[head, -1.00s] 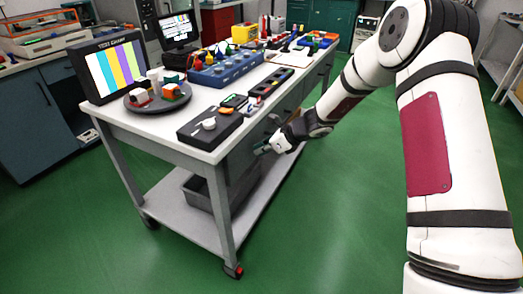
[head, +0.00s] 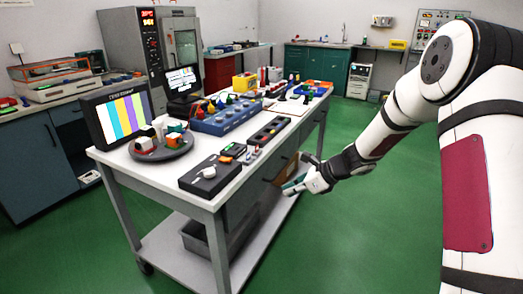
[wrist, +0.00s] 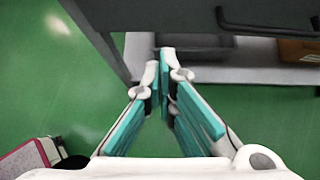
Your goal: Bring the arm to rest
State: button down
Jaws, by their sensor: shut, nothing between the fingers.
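My gripper (head: 292,186) is shut and empty, at the end of my arm on the right side of the head view. It hangs in front of the drawer side of the workbench (head: 226,207), below the level of the top. In the wrist view, my gripper (wrist: 164,62) has its teal-padded fingertips meeting, with nothing between them. The bench's dark drawer front and lower shelf (wrist: 240,68) show just beyond the fingertips. I cannot tell the exact gap to the bench.
The bench top holds a test monitor (head: 118,113), a round tray (head: 178,153), a blue device box (head: 226,117) and a black box (head: 206,179). A grey bin (head: 200,241) sits on the lower shelf. Green floor (head: 350,235) is clear right of the bench.

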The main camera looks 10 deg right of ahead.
jog(key=s+a+r+n+g+h, duration=0.1)
jog(key=s+a+r+n+g, duration=0.1)
jog(key=s+r+n, duration=0.7)
jog(key=s+a+r+n+g+h, duration=0.1)
jog(key=s+a+r+n, duration=0.25)
jog(key=s+r, duration=0.6)
jog(key=s+d+n+g+h, duration=0.1)
jog(key=s+d+n+h, duration=0.35)
jog(key=s, duration=0.95)
jog(key=s+d+n+h, duration=0.2)
jog(key=s+d+n, duration=0.45)
jog(key=s, duration=0.75)
notch_tip(320, 180, up, 18)
jog(key=a+n+t+p, duration=0.1)
jog(key=a+t+p, duration=0.1)
jog(key=p, duration=1.3)
jog(key=shift+f+t+y+p, duration=0.2)
jog(key=shift+t+y+p, duration=0.15)
jog(key=shift+t, duration=0.15)
jog(key=shift+w, duration=0.1)
